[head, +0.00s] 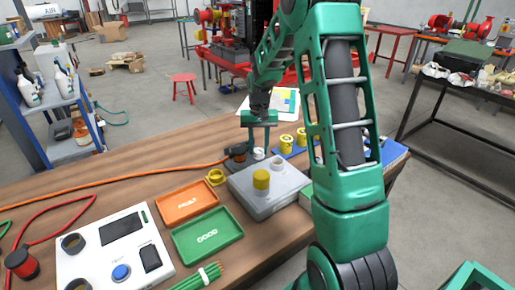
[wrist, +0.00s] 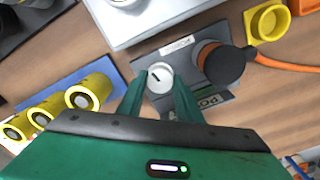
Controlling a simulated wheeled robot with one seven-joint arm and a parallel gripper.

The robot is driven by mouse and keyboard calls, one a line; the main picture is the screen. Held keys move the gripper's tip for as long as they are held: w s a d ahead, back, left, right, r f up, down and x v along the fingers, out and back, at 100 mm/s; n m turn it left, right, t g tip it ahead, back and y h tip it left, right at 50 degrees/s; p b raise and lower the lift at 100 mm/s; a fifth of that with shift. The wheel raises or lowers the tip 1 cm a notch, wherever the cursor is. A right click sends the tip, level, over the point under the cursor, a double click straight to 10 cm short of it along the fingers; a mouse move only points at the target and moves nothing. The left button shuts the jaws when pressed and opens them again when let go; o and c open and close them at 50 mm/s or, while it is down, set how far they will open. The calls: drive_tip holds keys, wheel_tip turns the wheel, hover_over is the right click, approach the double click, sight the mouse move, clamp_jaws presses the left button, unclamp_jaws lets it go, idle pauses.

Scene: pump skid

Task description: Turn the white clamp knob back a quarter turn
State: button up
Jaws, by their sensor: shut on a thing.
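The white clamp knob (wrist: 159,79) is a small round knob with a dark mark on its top, on a dark grey plate (wrist: 186,48). In the wrist view my gripper (wrist: 160,80) has its two green fingers on either side of the knob, shut on it. In the head view my gripper (head: 260,142) reaches down at the far side of the grey box, and the white knob (head: 259,154) shows small at its fingertips. A black round plug (wrist: 221,63) with an orange cable sits on the same plate, right beside the knob.
A grey box (head: 268,190) with a yellow cap stands in front of the gripper. Several yellow cylinders (wrist: 89,92) stand on a blue strip to the left in the wrist view. Orange and green trays (head: 208,235) and a white panel (head: 112,250) lie nearer on the wooden bench.

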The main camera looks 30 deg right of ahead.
sight(258, 149)
drive_tip(key=n, duration=0.6)
drive_tip(key=shift+w+r, duration=0.15)
drive_tip(key=shift+w, duration=0.1)
drive_tip(key=shift+n, duration=0.4)
drive_tip(key=o, duration=1)
drive_tip(key=shift+o, duration=0.2)
drive_tip(key=shift+s, duration=0.1)
wheel_tip(258, 149, up, 11)
drive_tip(key=shift+f, duration=0.2)
